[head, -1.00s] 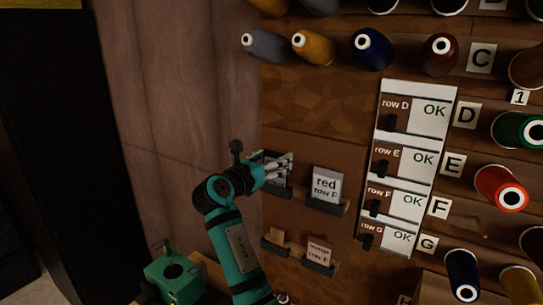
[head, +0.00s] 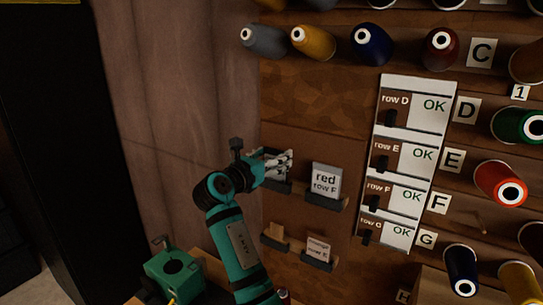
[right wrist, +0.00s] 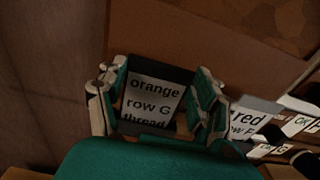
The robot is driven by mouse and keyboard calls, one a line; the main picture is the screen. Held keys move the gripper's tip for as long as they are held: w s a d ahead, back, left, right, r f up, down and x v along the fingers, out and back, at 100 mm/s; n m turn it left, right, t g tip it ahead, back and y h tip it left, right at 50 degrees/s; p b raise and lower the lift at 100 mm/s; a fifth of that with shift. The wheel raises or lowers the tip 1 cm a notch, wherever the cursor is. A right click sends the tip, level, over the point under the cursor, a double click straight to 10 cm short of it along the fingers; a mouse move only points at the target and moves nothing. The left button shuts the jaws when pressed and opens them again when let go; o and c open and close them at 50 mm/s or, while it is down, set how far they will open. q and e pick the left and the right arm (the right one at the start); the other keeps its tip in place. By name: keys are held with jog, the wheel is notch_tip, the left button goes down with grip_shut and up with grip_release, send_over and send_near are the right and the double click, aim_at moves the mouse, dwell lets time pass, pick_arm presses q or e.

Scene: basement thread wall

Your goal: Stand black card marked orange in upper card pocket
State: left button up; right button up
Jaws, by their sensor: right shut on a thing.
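My right gripper (head: 279,165) is at the upper left card pocket (head: 277,187) on the brown board. In the right wrist view its fingers (right wrist: 156,98) are shut on the orange card (right wrist: 148,106), on either side of it. The card has a black top edge and a pale face reading "orange", "row G", "thread".
The red row F card (head: 326,181) stands in the pocket just right, close to my fingers. A row label board (head: 418,87) and thread spools are farther right.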

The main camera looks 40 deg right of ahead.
jog(key=o, duration=0.9)
jog(key=v, duration=1.2)
